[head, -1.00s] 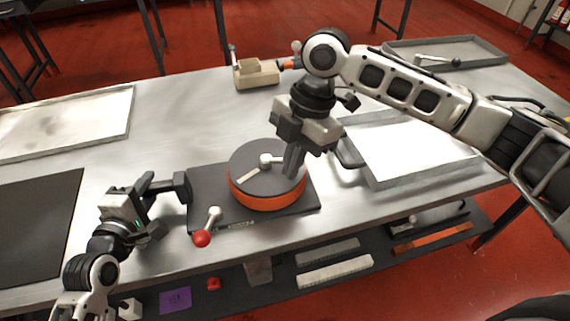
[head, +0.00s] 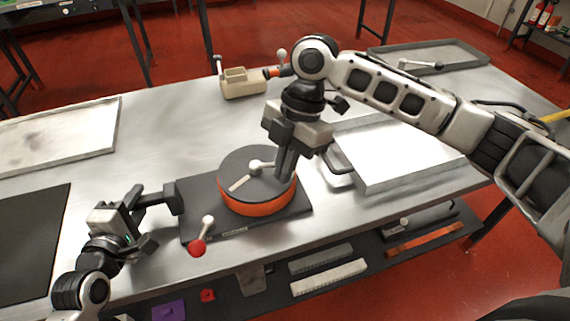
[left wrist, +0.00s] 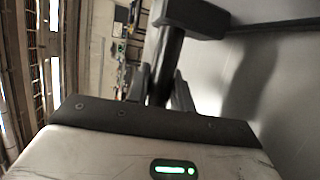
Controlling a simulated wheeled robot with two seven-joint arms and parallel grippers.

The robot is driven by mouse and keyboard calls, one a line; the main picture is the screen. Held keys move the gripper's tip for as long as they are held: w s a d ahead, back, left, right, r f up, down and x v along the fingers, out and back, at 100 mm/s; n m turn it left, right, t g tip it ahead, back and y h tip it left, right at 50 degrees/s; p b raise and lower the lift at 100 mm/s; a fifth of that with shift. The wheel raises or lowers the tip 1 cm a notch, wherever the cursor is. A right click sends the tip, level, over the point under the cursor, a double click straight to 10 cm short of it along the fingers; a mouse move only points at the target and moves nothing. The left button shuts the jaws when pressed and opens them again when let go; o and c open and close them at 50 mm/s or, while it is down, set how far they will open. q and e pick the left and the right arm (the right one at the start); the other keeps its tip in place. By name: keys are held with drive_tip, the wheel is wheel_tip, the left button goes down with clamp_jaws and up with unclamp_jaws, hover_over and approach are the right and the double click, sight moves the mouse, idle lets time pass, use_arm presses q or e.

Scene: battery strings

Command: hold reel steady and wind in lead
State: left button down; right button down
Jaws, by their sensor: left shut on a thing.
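The reel (head: 257,203) is a low orange drum with a dark grey top, on a dark base plate (head: 205,222) near the table's front. A pale bar and a white knob (head: 256,167) lie on its top. My left gripper (head: 142,203) is left of the plate, shut on a dark T-ended handle (head: 172,198). In the left wrist view the handle's bar (left wrist: 168,55) runs between the fingers. My right gripper (head: 283,172) points down at the reel top's right side, its fingers close together. Whether anything is between them is hidden.
A beige box (head: 243,85) sits behind, a pale raised tray (head: 390,160) to the right, and a dark mat (head: 30,235) to the left. A shelf with several parts is below.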

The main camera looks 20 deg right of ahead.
use_arm(q)
drive_tip(key=shift+a+f, duration=0.3)
drive_tip(key=shift+f, duration=0.15)
use_arm(e)
drive_tip(key=s+a, duration=0.2)
drive_tip(key=s, duration=0.2)
use_arm(q)
drive_tip(key=shift+s+d, duration=0.1)
drive_tip(key=shift+d, duration=0.1)
use_arm(e)
drive_tip(key=w+a+v, duration=0.1)
drive_tip(key=v, duration=0.8)
drive_tip(key=shift+w, duration=0.45)
drive_tip(key=shift+r, duration=0.1)
use_arm(q)
drive_tip(key=c, duration=1.3)
unclamp_jaws()
drive_tip(key=shift+o, duration=0.8)
drive_tip(key=shift+r, duration=0.15)
